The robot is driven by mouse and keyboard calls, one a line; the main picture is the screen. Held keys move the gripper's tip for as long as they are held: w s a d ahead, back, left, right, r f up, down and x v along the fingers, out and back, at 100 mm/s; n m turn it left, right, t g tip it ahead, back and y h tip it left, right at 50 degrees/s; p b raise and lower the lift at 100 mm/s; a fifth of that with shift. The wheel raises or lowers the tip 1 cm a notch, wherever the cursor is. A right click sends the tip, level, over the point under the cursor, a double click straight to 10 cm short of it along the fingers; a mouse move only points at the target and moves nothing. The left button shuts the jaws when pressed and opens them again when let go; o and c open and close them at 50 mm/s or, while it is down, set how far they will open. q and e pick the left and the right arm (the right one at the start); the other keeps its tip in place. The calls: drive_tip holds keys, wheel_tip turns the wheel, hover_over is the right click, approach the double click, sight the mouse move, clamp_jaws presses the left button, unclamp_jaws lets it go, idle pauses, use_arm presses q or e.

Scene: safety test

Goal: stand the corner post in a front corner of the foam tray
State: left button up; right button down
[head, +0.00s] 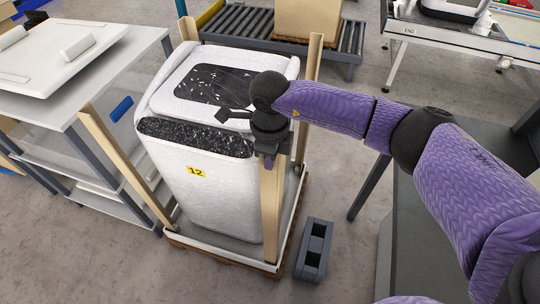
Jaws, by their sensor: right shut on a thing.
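A corner post (271,213), pale wood-coloured and upright, is held near its top by my right gripper (270,152), which is shut on it. The post's lower end is at the front right corner of the foam tray; I cannot tell whether it rests on the tray floor. The foam tray (225,249) has a low white rim and lies on a wooden pallet. Other posts show at the front left (125,165), back left (186,24) and back right (313,62) corners. My left gripper is not in view.
A tall white wrapped load (200,190) with a yellow "12" label stands in the tray, close behind the held post. A grey two-hole block (314,249) is on the floor to the right. A shelf table (85,75) is left; a roller conveyor (255,28) is behind.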

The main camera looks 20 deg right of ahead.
drive_tip(key=shift+f+b, duration=0.4)
drive_tip(key=shift+f, duration=0.1)
idle(0.3)
drive_tip(key=shift+f+b, duration=0.55)
drive_tip(key=shift+f, duration=0.2)
idle(0.4)
drive_tip(key=shift+c, duration=1.8)
unclamp_jaws()
wheel_tip(320, 180, up, 7)
drive_tip(key=p, duration=0.5)
drive_tip(key=shift+r, duration=0.1)
